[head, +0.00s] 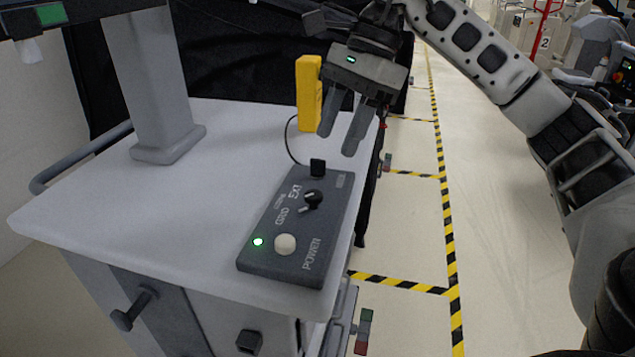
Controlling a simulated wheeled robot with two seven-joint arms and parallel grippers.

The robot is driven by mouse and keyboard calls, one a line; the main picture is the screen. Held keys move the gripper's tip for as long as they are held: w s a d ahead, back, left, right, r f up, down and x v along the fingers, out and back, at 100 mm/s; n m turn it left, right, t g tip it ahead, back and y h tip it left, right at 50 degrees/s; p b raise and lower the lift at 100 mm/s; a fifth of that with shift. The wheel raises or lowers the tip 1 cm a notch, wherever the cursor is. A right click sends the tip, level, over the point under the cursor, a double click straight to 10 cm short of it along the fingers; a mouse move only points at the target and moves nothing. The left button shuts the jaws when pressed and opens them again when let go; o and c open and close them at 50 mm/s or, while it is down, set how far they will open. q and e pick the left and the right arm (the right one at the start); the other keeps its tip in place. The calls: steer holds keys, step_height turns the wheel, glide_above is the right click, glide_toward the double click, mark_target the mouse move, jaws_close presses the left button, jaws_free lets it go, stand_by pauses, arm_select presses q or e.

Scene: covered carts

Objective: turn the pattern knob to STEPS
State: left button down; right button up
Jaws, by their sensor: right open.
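A dark grey control box (264,262) lies on the white cart top near its right edge. The black pattern knob (314,198) sits mid-box with a light pointer mark; the small labels around it are sideways and too small to read surely, so I cannot tell its setting. Towards the near end are a round white button (285,244) beside the word POWER and a lit green lamp (258,241). My right gripper (338,142) is open and empty, fingers pointing down, above the box's far end and apart from the knob. My left gripper is not in view.
A yellow block (309,93) stands behind, beside my right gripper. A black plug (318,167) with a thin cable is at the box's far end. A grey post (155,80) rises from the cart top (150,220) at left. Striped floor tape (440,180) runs along the right.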

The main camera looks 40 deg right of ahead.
mark_target(315, 193)
steer(key=x, duration=0.9)
steer(key=c, duration=1)
